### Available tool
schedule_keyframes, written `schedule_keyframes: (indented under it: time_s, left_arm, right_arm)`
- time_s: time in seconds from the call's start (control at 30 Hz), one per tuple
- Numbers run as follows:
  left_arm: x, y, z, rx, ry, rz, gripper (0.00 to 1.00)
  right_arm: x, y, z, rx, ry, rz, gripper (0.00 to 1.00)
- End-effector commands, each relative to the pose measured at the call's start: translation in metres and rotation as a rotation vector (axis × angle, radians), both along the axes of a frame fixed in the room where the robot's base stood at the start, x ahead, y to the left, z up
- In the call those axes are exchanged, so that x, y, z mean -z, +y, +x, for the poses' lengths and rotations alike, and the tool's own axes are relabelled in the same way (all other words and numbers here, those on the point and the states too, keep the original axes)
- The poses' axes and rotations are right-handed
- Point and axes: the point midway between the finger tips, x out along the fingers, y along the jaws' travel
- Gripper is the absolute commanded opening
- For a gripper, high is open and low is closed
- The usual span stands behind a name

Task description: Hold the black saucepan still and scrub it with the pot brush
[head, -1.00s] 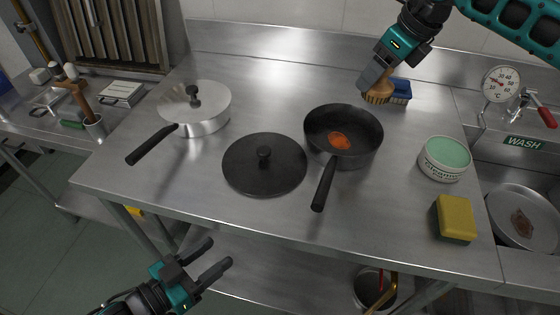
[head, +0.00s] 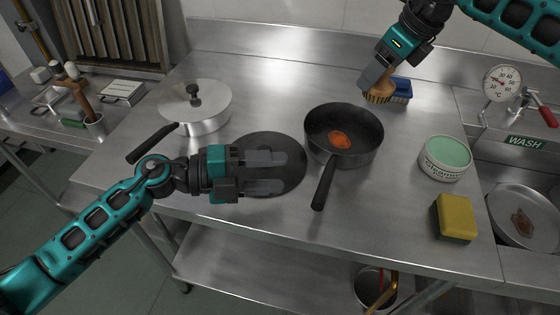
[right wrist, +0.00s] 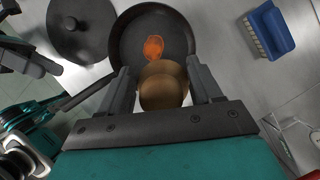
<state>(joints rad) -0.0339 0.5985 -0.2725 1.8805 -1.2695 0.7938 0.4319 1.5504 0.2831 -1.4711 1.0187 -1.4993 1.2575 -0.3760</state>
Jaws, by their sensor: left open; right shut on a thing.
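The black saucepan (head: 365,152) stands on the steel table with an orange stain (head: 340,139) inside. Its handle (head: 323,185) points toward the front edge. It also shows in the right wrist view (right wrist: 122,42). My left gripper (head: 284,172) is open and empty over the black lid (head: 292,143), left of the saucepan handle. My right gripper (head: 368,84) is shut on the pot brush (head: 379,95), behind and right of the saucepan. The brush's round wooden top (right wrist: 163,88) sits between its fingers in the right wrist view. The bristle tips are partly hidden.
A steel pan with a lid (head: 205,112) stands at the left. A blue brush (head: 401,90) lies right of the pot brush. A cleaner tub (head: 445,160) and a yellow sponge (head: 455,216) are at the right, beside the sink with a steel pan (head: 515,208).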

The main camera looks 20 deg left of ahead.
Motion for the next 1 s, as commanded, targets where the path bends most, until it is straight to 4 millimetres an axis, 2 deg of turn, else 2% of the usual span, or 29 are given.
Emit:
schedule_keyframes:
  time_s: [0.03, 0.2, 0.47, 0.8, 1.0]
  left_arm:
    - [-0.001, -0.004, 0.009, 0.010, -0.026, 0.037, 0.54]
    - [0.003, -0.011, 0.026, 0.027, -0.074, 0.136, 0.54]
    - [0.008, -0.026, 0.037, 0.031, -0.086, 0.165, 0.54]
    - [0.024, -0.083, 0.061, 0.030, -0.085, 0.163, 0.54]
    - [0.031, -0.108, 0.072, 0.029, -0.084, 0.164, 0.54]
  right_arm:
    - [0.000, 0.000, 0.000, 0.000, 0.000, 0.001, 0.40]
    - [0.000, 0.000, 0.000, 0.000, 0.000, 0.001, 0.40]
    - [0.000, 0.000, 0.000, 0.000, 0.000, 0.000, 0.40]
    - [0.000, 0.000, 0.000, 0.000, 0.000, 0.000, 0.40]
    - [0.000, 0.000, 0.000, 0.000, 0.000, 0.000, 0.40]
